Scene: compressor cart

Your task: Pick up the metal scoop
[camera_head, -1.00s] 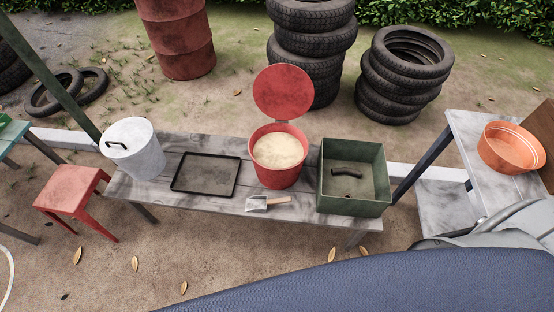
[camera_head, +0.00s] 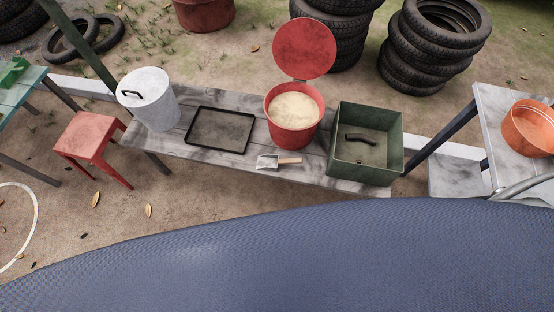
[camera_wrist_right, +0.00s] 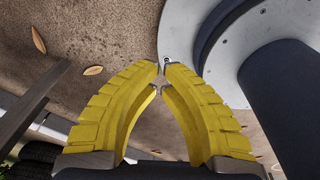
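The metal scoop (camera_head: 268,162) lies on the front edge of the grey wooden bench (camera_head: 225,160), its wooden handle pointing right. It is in front of the red bin (camera_head: 295,138), which has its round lid raised and pale grainy material inside. My right gripper (camera_wrist_right: 161,72) shows in the right wrist view with yellow curved fingers. Its tips nearly meet and nothing is between them. It is away from the scoop, above brown ground beside a pale round base. My left gripper is in neither current view.
On the bench are a lidded white bucket (camera_head: 152,105), a black tray (camera_head: 220,148) and a green box (camera_head: 365,178) holding a dark curved object. A red stool (camera_head: 88,137) stands left; a side table at right bears an orange basin (camera_head: 530,130). Stacked tyres (camera_head: 430,45) stand behind.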

